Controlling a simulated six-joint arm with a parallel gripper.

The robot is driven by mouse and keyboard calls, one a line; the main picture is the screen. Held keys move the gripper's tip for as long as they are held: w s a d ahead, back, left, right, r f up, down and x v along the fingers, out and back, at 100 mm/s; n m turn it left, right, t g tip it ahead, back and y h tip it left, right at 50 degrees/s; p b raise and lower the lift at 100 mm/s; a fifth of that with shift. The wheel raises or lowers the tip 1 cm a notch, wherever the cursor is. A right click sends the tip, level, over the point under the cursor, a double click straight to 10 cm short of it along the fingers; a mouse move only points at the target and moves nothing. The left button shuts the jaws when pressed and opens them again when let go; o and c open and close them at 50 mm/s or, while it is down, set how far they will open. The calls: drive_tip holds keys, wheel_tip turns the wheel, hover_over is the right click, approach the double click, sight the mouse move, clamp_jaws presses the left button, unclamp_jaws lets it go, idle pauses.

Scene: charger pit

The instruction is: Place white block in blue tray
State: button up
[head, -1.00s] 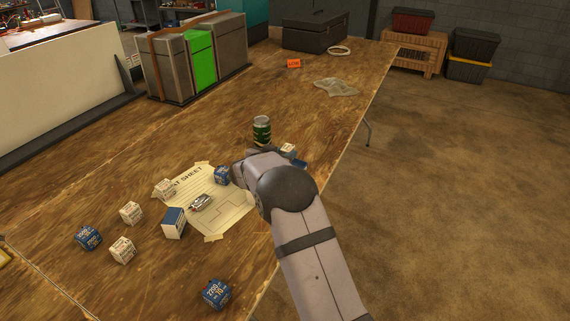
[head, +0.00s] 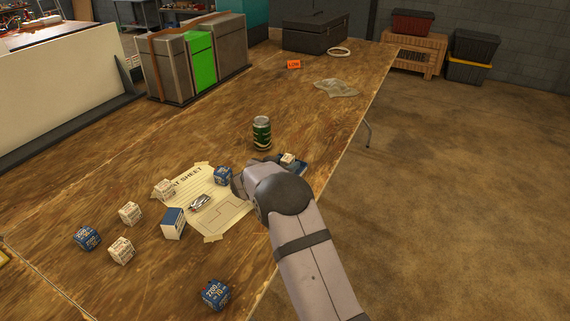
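A small white block (head: 288,158) shows at the blue tray (head: 299,166), just beyond my arm. It appears to be in or over the tray; I cannot tell whether it rests there or is held. My arm hides most of the tray. Three more white blocks lie on the table at left: one by the sheet's left edge (head: 164,189), one farther left (head: 130,213) and one nearer (head: 121,250). My gripper is mostly hidden behind my wrist, close to the tray, and its fingers cannot be made out.
A green can (head: 261,133) stands just beyond my wrist. Blue blocks (head: 222,175), (head: 87,238), (head: 215,294) and a blue-and-white box (head: 173,223) lie around a paper sheet (head: 232,214) with a metal object (head: 200,202). The table's right edge is close to the tray.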

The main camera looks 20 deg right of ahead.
drive_tip(key=shift+r, duration=0.1)
drive_tip(key=shift+s+a+r, duration=0.25)
drive_tip(key=shift+s+a, duration=0.1)
drive_tip(key=shift+a, duration=0.05)
drive_tip(key=v, duration=1.1)
drive_tip(key=shift+r+p, duration=0.15)
drive_tip(key=shift+p, duration=0.2)
drive_tip(key=r+p, duration=0.1)
drive_tip(key=a+r+n+t+y+p, duration=0.1)
drive_tip(key=w+a+r+y+p, duration=0.1)
drive_tip(key=r, duration=0.1)
drive_tip(key=shift+n, duration=0.3)
drive_tip(key=s+a+r+n+y+p, duration=0.5)
drive_tip(key=s+a+y+p, duration=0.2)
drive_tip(key=y, duration=0.1)
drive_tip(key=s+d+g+p, duration=0.1)
drive_tip(key=s+g+p, duration=0.1)
drive_tip(key=s, duration=0.8)
drive_tip(key=s+d+n+g+p, duration=0.1)
drive_tip(key=s+g, duration=0.4)
drive_tip(key=s, duration=0.6)
drive_tip(key=s+d+r+n+g+p, duration=0.1)
drive_tip(key=s+p, duration=0.4)
drive_tip(key=s, duration=0.5)
drive_tip(key=d+g, duration=0.1)
drive_tip(key=g, duration=0.1)
drive_tip(key=shift+d+g, duration=0.3)
drive_tip(key=shift+d, duration=0.1)
